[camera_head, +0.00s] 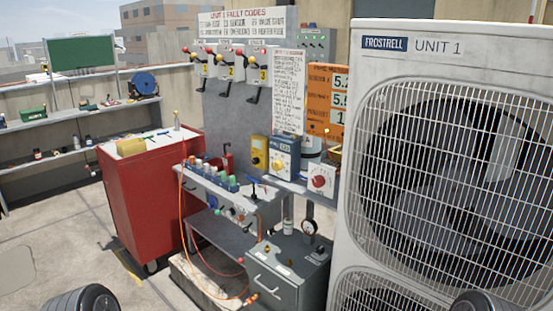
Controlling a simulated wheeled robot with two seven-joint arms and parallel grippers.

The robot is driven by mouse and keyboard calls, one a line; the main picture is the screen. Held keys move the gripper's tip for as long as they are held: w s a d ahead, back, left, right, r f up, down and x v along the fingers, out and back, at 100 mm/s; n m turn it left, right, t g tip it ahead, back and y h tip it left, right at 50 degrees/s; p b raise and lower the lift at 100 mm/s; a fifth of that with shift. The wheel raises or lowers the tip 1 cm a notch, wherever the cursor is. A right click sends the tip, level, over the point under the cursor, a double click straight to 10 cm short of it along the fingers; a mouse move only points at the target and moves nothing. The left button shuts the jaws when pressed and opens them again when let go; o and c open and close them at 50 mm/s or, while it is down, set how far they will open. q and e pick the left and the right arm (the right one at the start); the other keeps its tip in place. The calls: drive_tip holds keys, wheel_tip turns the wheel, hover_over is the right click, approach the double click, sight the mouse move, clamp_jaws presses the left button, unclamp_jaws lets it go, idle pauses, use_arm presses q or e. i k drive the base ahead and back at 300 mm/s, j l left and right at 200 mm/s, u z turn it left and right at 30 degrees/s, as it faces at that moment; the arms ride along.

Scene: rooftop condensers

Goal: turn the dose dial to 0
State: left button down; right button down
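A white box with a round red dial (319,181) stands on the right end of the grey shelf, close to the condenser. It is the likeliest dose dial, but its markings are too small to read. A blue box with a pale face and a yellow knob (277,163) stands left of it, and a yellow device with a dark dial (259,157) stands beside that. Neither of my grippers is in view. Only dark rounded parts, probably of my arms, show at the bottom left and bottom right edges, far from the dial.
A large white condenser (450,50) fills the right side, close to the red dial. A red cabinet (150,205) stands left, with orange hoses (183,225) beside it. A grey metal box (275,283) stands below the shelf. Concrete floor is free at the left.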

sight(278, 165)
drive_tip(key=z, duration=0.55)
drive_tip(key=i+j+z, duration=0.1)
drive_tip(key=j+z, duration=0.95)
drive_tip(key=z, duration=0.2)
drive_tip(key=k+j, duration=0.1)
drive_tip(key=j, duration=0.3)
drive_tip(key=j+z, duration=0.1)
drive_tip(key=j, duration=0.3)
drive_tip(key=k+j+z, duration=0.1)
drive_tip(key=j, duration=0.3)
drive_tip(key=k+j, duration=0.15)
drive_tip(key=j, duration=0.25)
